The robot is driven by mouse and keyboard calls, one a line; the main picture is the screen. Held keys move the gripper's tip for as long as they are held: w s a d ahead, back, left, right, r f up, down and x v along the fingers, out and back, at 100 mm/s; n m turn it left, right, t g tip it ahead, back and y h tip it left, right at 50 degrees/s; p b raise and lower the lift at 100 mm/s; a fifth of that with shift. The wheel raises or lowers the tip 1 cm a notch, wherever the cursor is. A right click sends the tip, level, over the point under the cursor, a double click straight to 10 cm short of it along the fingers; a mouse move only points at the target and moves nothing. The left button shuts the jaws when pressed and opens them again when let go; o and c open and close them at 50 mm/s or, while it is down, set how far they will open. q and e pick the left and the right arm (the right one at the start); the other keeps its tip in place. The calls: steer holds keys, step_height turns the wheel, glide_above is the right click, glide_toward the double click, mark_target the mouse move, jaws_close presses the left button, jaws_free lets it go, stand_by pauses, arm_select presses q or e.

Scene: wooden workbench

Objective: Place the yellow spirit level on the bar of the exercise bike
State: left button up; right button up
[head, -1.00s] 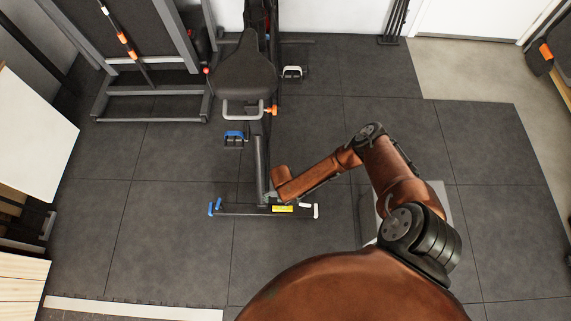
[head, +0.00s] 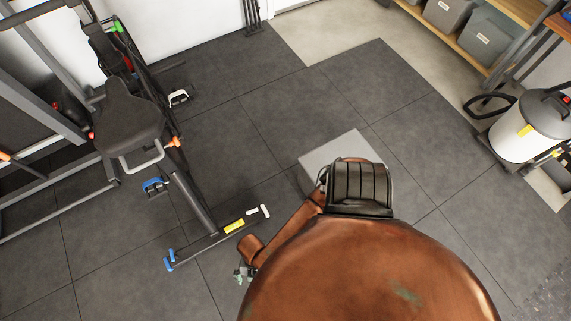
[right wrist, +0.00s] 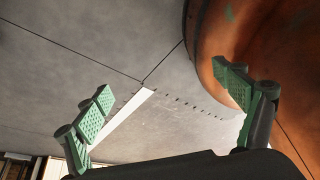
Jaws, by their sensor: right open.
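A small yellow block that looks like the spirit level (head: 234,226) lies along the low rear bar (head: 208,243) of the exercise bike (head: 132,125). It appears to rest on the bar, but it is too small to tell exact contact. The spirit level is not in the right wrist view.
A grey box (head: 332,152) stands on the dark tiled floor right of the bike. A white vacuum canister (head: 520,130) stands at the far right. Shelves with grey bins (head: 485,40) are at the upper right. Floor between bike and box is clear.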

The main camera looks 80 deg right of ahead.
steer(key=s+d+r+m+h, duration=0.1)
steer(key=s+d+r+m, duration=0.5)
steer(key=d+m, duration=0.3)
steer(key=s+d+r+m+h, duration=0.2)
steer(key=s+d+r+m, duration=0.4)
steer(key=s+d+m, duration=0.3)
steer(key=shift+s+d+t, duration=0.25)
steer(key=shift+d+t, duration=0.05)
steer(key=shift+d, duration=0.35)
